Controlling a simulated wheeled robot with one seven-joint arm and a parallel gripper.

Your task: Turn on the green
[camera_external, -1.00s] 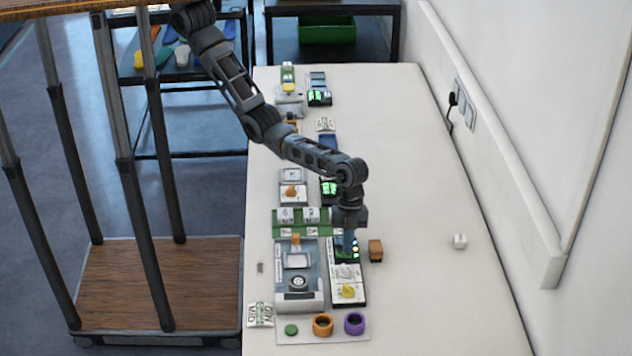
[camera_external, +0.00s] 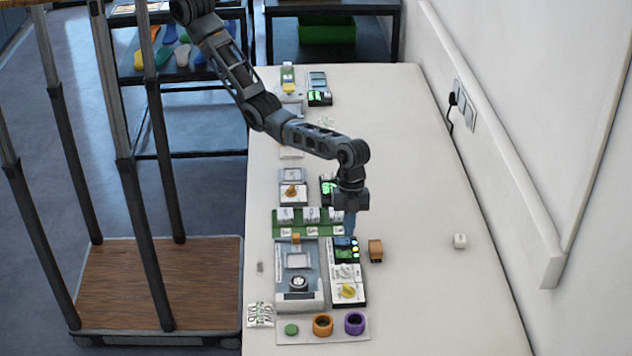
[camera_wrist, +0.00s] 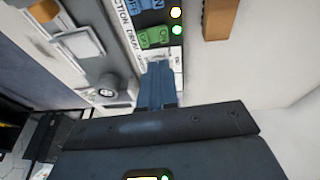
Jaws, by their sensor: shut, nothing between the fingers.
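A black-and-white control panel (camera_external: 347,291) stands upright in the picture to the right of a grey machine. Its green switch (camera_wrist: 153,37) shows in the wrist view, with a lit green lamp (camera_wrist: 177,30) beside it. A blue switch (camera_wrist: 147,5) lies above it, with a white lit lamp (camera_wrist: 176,12) alongside. My gripper (camera_external: 350,232) is above the far end of the panel, fingers pointing down. In the wrist view its blue fingertips (camera_wrist: 160,68) are together and empty, just below the green switch. Contact with the panel cannot be told.
The grey machine (camera_external: 298,275) is close on the left. An orange-brown block (camera_external: 375,250) stands just right of the panel. A purple ring (camera_external: 354,323) and an orange ring (camera_external: 323,324) are in front. The right side of the table (camera_external: 430,200) is mostly clear.

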